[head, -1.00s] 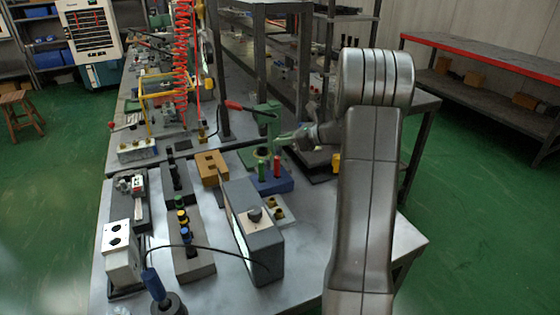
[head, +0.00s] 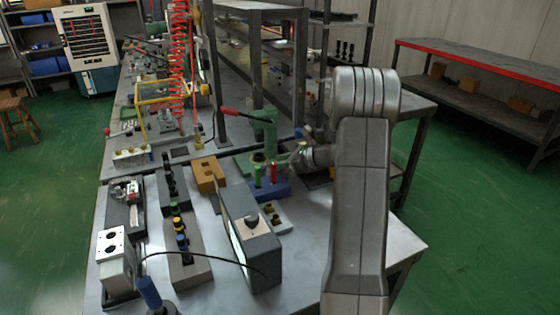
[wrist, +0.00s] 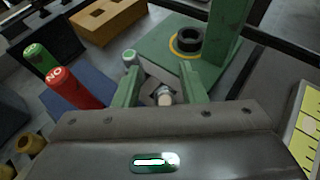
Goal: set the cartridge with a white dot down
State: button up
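My gripper (wrist: 160,80) has two green fingers standing apart in the wrist view. A small cylinder with a pale round end (wrist: 164,97) shows between them, in front of a grey surface; I cannot tell whether the fingers touch it. This may be the cartridge with a white dot. In the head view my gripper (head: 299,158) is just right of a blue block, low beside the green press, and its fingers are hard to make out. A green cartridge (wrist: 39,58) and a red cartridge (wrist: 66,86) marked "NO" stand upright at the blue block (head: 270,188).
The green press (head: 264,135) with a red-tipped lever stands close behind. A post with a pale top (wrist: 129,57) is by the left finger. A wooden block (head: 208,174) and a grey box (head: 250,240) stand to the left. The front right of the table is bare.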

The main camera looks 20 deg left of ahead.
jog(key=shift+r, duration=0.15)
jog(key=v, duration=1.2)
jog(key=x, duration=1.2)
jog(key=shift+a, duration=0.2)
jog(key=r, duration=0.4)
jog(key=shift+d+r, duration=0.2)
jog(key=shift+r, duration=0.15)
jog(key=shift+r+p, duration=0.3)
jog(key=shift+r, duration=0.3)
